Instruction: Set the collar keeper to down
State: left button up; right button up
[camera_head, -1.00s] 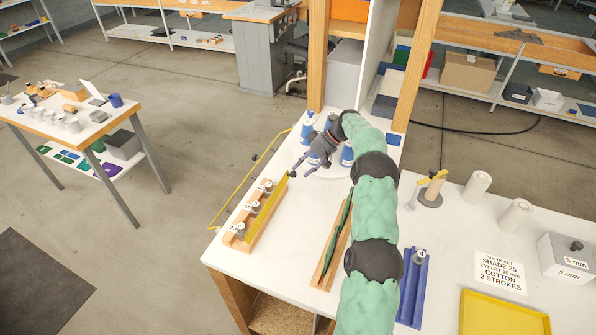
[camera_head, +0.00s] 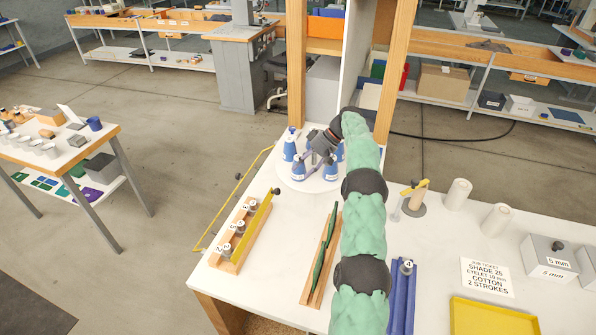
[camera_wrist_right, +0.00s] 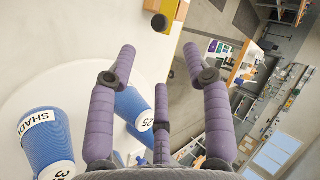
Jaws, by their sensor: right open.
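The collar keeper looks to be the yellow bar (camera_head: 256,224) with a dark knob at its far end. It runs along the right side of a wooden rack (camera_head: 228,264) that holds numbered grey collars (camera_head: 239,227). I cannot tell from here whether the bar is up or down. My right gripper (camera_head: 318,157) is beyond and right of the knob, apart from it, above the blue cones. My left gripper is out of view.
Blue cones (camera_head: 299,171) stand on a white round turntable close under my right gripper. A wooden tray (camera_head: 309,290) with green strips, a blue rack (camera_head: 402,300) and a yellow tray (camera_head: 490,320) lie on the white table. A thin yellow rail (camera_head: 212,232) edges its left side.

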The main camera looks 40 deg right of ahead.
jog(key=m, duration=0.1)
jog(key=m+t+y+p, duration=0.1)
jog(key=m+t+p, duration=0.6)
jog(key=m, duration=1.1)
send_near(279, 191)
jog(key=b+x, duration=0.1)
jog(key=x, duration=0.9)
jog(key=shift+w+a+f, duration=0.15)
jog(key=shift+w+f, duration=0.05)
jog(key=c, duration=0.9)
